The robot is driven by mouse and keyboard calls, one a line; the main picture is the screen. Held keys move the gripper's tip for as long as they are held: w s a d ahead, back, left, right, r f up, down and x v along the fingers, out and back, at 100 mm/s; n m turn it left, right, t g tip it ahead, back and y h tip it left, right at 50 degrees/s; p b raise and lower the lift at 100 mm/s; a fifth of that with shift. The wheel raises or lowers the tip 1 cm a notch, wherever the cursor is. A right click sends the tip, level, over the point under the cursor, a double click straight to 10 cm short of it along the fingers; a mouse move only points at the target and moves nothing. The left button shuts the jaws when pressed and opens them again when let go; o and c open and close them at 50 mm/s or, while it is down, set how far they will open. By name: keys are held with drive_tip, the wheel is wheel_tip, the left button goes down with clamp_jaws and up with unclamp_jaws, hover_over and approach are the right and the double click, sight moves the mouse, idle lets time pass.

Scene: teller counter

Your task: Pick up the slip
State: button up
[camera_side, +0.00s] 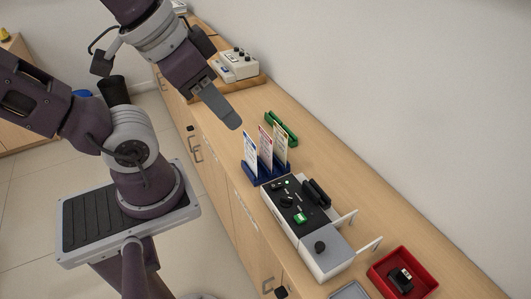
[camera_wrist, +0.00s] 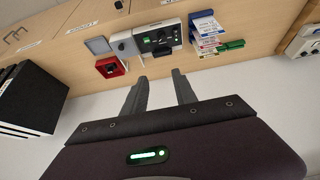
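Three upright slips stand side by side in a blue holder (camera_side: 252,175) on the counter: one with a blue header (camera_side: 250,148), one with a red header (camera_side: 265,147) and one with an orange-toned header (camera_side: 280,143). Which one is the slip of the task, I cannot tell. In the wrist view the slips (camera_wrist: 207,28) show at upper right. My gripper (camera_side: 234,124) is in the air above and left of the slips in the side view. In the wrist view my gripper (camera_wrist: 159,75) has its two fingers apart with nothing between them.
A green holder (camera_side: 281,128) lies behind the slips. A black-and-white device (camera_side: 300,210) stands in front of them, with a red tray (camera_side: 375,278) holding a dark object beyond it. A white machine (camera_side: 238,63) sits at the far end. The wall runs along the counter (camera_side: 350,190).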

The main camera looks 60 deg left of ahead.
drive_tip(key=shift+c, duration=0.6)
drive_tip(key=m+g, duration=0.6)
drive_tip(key=m, duration=1.2)
hover_over(265, 145)
wheel_tip(265, 145, down, 23)
wheel_tip(265, 145, down, 7)
drive_tip(key=shift+w+f, duration=0.1)
clamp_jaws()
